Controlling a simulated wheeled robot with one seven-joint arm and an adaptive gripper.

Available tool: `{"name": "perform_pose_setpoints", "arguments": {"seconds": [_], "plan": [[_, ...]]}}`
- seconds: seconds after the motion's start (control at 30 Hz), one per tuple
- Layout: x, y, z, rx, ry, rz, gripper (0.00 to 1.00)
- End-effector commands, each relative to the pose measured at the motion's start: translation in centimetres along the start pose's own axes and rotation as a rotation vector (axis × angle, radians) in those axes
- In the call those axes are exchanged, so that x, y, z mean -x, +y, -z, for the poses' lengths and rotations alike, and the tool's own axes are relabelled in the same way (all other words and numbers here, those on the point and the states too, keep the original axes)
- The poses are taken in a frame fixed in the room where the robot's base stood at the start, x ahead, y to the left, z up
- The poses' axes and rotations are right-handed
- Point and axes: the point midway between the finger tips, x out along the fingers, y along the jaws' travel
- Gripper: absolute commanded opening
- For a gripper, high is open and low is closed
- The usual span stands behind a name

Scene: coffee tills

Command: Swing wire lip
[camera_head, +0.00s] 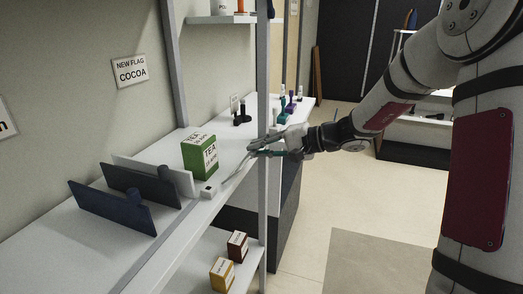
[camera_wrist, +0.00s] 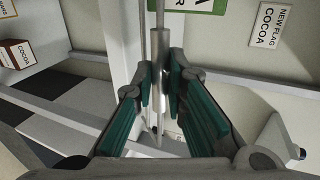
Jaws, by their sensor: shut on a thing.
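The wire lip (camera_head: 236,171) is a thin grey rod along the front edge of the shelf. One end of it meets a small white block (camera_head: 208,191) on that edge, and the other end reaches my gripper. My gripper (camera_head: 254,149) comes in from the right, at the shelf's front edge beside the grey post. In the wrist view, the teal-padded fingers (camera_wrist: 159,76) are shut on the thicker grey part of the wire lip (camera_wrist: 159,45), which runs up between them. The fingers partly hide the gripped part in the head view.
A green tea box (camera_head: 200,155) stands on the shelf just behind the wire lip. Dark upright panels (camera_head: 112,205) stand to its left. A grey post (camera_head: 263,190) rises close to my gripper. A brown box (camera_head: 237,246) and a yellow box (camera_head: 222,275) sit on the lower shelf.

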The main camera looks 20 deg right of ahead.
Motion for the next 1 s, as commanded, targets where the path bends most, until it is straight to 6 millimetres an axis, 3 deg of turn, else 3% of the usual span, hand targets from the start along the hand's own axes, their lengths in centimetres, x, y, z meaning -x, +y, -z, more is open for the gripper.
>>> {"name": "perform_pose_setpoints", "arguments": {"seconds": [0.3,1.0], "plan": [[-0.9,-1.4,-0.1,0.001,-0.002,0.002,0.0],[-2.1,-2.6,0.0,0.0,0.0,0.002,0.0]]}}
